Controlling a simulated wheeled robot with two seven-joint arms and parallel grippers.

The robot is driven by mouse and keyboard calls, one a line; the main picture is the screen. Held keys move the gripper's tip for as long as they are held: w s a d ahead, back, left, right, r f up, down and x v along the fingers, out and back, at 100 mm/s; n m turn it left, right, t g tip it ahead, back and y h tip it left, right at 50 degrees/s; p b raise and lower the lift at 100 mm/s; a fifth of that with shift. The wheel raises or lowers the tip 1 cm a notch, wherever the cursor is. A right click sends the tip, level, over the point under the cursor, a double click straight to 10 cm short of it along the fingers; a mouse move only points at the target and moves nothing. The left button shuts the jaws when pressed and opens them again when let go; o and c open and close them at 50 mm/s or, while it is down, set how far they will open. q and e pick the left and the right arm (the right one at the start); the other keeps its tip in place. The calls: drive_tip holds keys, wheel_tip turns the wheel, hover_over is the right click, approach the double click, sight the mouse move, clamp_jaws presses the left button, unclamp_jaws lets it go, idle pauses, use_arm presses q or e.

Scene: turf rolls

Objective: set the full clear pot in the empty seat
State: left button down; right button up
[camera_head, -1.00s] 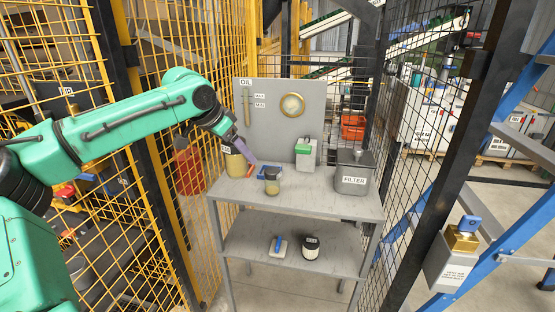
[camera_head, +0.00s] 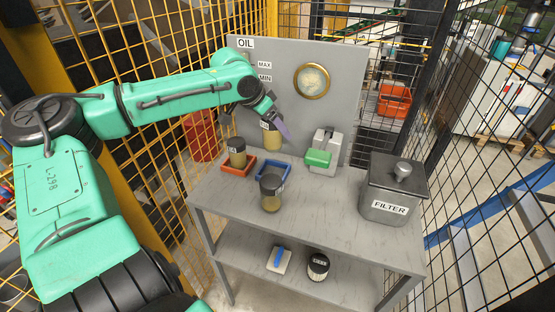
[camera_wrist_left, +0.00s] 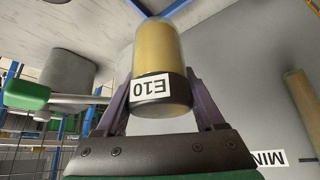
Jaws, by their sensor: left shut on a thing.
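My left gripper (camera_head: 274,122) is shut on a pot of yellow liquid (camera_head: 273,139) with a dark lid. In the left wrist view this held pot (camera_wrist_left: 160,62) looks filled with clear yellow, and its E10 label appears upside down. It is upright near the back panel, behind the blue seat (camera_head: 289,172), which looks empty. A red seat (camera_head: 226,167) holds a browner pot (camera_head: 238,156). Another pot (camera_head: 271,198), dark-lidded and only partly yellow, stands on the table in front of the blue seat. My right gripper is not in view.
The grey table (camera_head: 320,212) has a back panel (camera_head: 340,75) with a round gauge (camera_head: 312,81). A FILTER box (camera_head: 390,190) stands at the right. Mesh fencing flanks the table.

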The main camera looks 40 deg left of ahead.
sight(270, 146)
use_arm(q)
drive_tip(key=f, duration=1)
drive_tip(key=shift+w+f, duration=0.25)
drive_tip(key=shift+f, duration=0.15)
drive_tip(key=shift+w+a, duration=0.1)
drive_tip(key=shift+a, duration=0.05)
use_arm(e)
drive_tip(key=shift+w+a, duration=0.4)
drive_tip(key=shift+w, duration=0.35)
use_arm(q)
unclamp_jaws()
drive_tip(key=shift+p+v, duration=0.55)
drive_tip(key=shift+v, duration=0.25)
drive_tip(key=shift+p+v, duration=0.6)
drive_tip(key=shift+v, duration=0.15)
drive_tip(key=p+v, duration=0.2)
drive_tip(key=v, duration=0.1)
drive_tip(key=shift+w+d, duration=0.1)
drive_tip(key=shift+d, duration=0.1)
drive_tip(key=v, duration=0.6)
drive_tip(key=shift+a+b, duration=0.1)
drive_tip(key=shift+b, duration=0.2)
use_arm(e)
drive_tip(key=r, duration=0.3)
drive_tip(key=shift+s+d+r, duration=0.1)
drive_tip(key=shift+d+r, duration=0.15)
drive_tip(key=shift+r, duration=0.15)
